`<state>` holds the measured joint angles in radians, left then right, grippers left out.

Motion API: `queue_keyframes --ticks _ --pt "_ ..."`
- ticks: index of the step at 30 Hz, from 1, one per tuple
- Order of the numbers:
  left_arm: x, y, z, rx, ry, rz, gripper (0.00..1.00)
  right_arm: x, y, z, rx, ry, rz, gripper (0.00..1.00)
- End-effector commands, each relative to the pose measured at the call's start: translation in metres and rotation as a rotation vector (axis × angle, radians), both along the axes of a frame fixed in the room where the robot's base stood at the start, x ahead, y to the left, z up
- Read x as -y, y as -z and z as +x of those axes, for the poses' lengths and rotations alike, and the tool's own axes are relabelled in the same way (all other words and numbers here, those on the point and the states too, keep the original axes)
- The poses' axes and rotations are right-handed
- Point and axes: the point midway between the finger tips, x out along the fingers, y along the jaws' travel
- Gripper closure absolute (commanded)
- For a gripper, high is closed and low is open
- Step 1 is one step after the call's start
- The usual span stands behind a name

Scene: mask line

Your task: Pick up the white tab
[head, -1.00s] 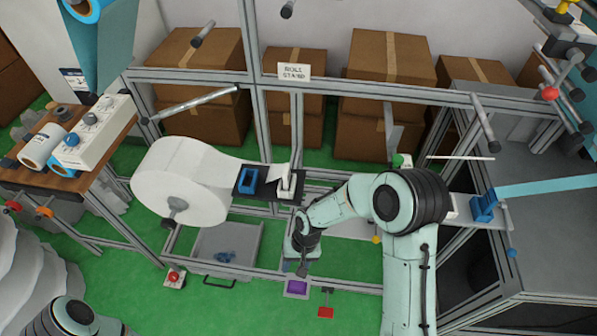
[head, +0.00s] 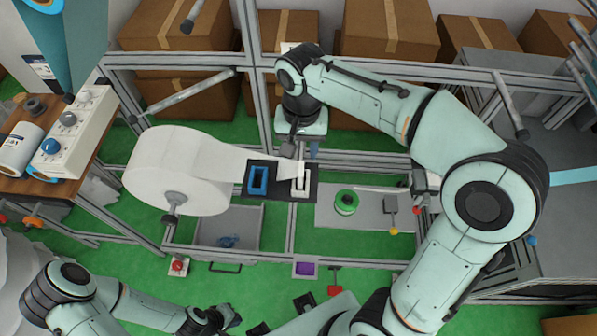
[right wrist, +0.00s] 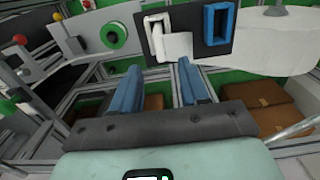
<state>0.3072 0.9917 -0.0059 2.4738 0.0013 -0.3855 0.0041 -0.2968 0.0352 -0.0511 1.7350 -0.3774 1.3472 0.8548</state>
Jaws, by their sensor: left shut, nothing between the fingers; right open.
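The white tab (head: 285,167) looks like the free end of the white web from the big roll. It lies on a black plate (head: 311,178) beside an upright white frame (head: 301,183); I cannot tell whether it passes through. The right wrist view also shows the tab (right wrist: 178,46) at the white frame (right wrist: 157,38). My right gripper (head: 302,151) is open, at the far edge of the plate; its blue fingers (right wrist: 160,67) are apart with nothing between them, short of the tab. My left gripper (head: 228,316) is shut and empty at the lower edge of the head view.
A blue frame (head: 258,180) stands on the plate between roll (head: 175,170) and white frame. A green ring (head: 346,202) sits on the grey panel to the right. Metal rails (head: 190,58) run behind, with cardboard boxes (head: 390,27) beyond.

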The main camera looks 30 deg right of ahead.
Motion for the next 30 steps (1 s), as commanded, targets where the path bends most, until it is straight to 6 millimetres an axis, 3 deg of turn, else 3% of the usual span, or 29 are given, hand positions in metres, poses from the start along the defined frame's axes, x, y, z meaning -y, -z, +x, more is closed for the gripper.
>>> queue_keyframes --ticks 1,4,13,21,30 --pt "0.000 0.004 -0.003 -0.005 -0.001 0.000 1.00 0.000 0.014 -0.001 -0.007 0.000 -0.002 0.55" --pt "0.000 0.007 -0.006 -0.007 0.000 0.000 1.00 0.000 0.032 -0.001 -0.005 -0.001 0.000 0.55" --pt "0.000 0.010 -0.007 -0.008 0.000 0.001 1.00 0.000 0.056 -0.001 -0.004 0.000 0.000 0.55" --pt "0.000 0.013 -0.009 -0.010 0.000 0.000 1.00 0.000 0.095 -0.003 -0.004 -0.001 0.000 0.55" --pt "0.000 0.013 -0.009 -0.010 0.000 0.000 1.00 0.000 0.101 -0.002 0.001 -0.001 0.001 0.55"
